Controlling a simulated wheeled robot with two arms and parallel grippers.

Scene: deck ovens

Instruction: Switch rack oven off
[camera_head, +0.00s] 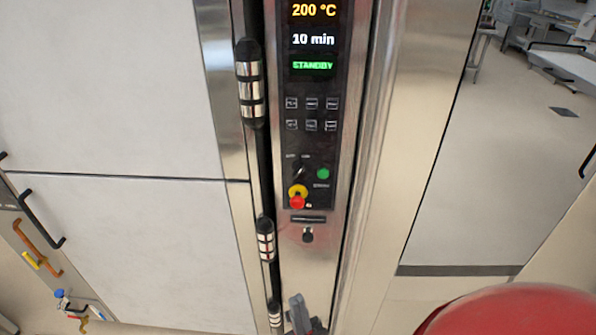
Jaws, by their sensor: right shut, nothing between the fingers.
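The rack oven's control panel (312,140) stands upright in the middle of the head view. Its display (312,40) reads 200 °C, 10 min and a green STANDBY. Below are two rows of small buttons (311,114), a black rotary switch (298,168), a green button (323,174) and a red knob on a yellow collar (297,198). The switch's small lettering is too small to read. My right gripper (300,313) is shut and empty at the bottom edge, below the panel and apart from the controls. My left gripper is not in view.
Black and metal hinge-like fittings (250,85) run down the panel's left side. Open floor (500,150) and steel tables (540,30) lie at right.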

